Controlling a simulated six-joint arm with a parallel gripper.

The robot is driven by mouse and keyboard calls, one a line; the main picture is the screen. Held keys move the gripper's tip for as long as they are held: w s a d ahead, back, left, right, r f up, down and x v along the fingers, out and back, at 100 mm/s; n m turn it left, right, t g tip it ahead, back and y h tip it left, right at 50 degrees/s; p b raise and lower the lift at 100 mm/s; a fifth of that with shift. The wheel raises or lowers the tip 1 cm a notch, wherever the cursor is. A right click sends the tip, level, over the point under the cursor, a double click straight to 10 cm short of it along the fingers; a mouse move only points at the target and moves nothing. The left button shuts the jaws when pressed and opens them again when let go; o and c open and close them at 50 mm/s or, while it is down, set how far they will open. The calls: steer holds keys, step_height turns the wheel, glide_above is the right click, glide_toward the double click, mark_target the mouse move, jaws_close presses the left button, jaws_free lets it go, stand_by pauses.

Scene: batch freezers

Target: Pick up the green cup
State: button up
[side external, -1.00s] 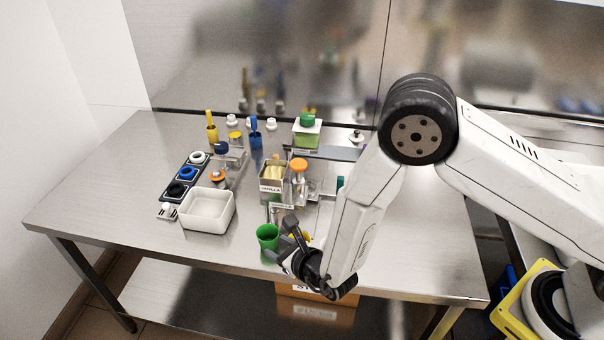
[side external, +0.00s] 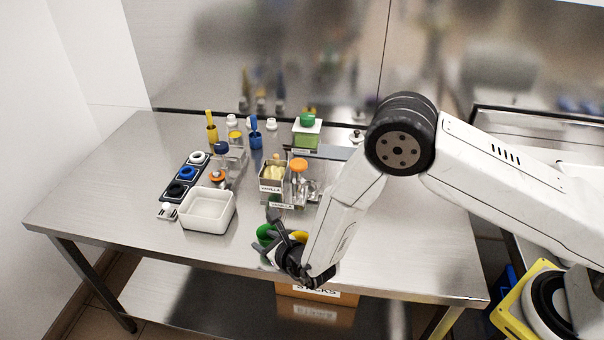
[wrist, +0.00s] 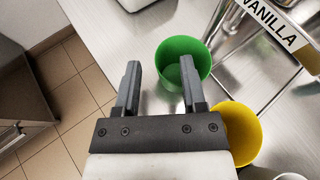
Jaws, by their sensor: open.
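The green cup (wrist: 196,49) stands upright and empty on the steel table, near its front edge. In the wrist view my gripper (wrist: 159,78) is open, with its two fingers apart. Whether a finger touches the cup I cannot tell. In the side external view the cup (side external: 264,233) is partly hidden behind my gripper (side external: 269,232).
A yellow cup (wrist: 238,132) stands just right of the green cup, close to my gripper. A holder labelled VANILLA (wrist: 270,22) is behind it. A white tub (side external: 207,211) stands to the left. The table's left front is clear.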

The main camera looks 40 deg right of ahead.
steer(key=shift+x, duration=0.8)
jaws_close()
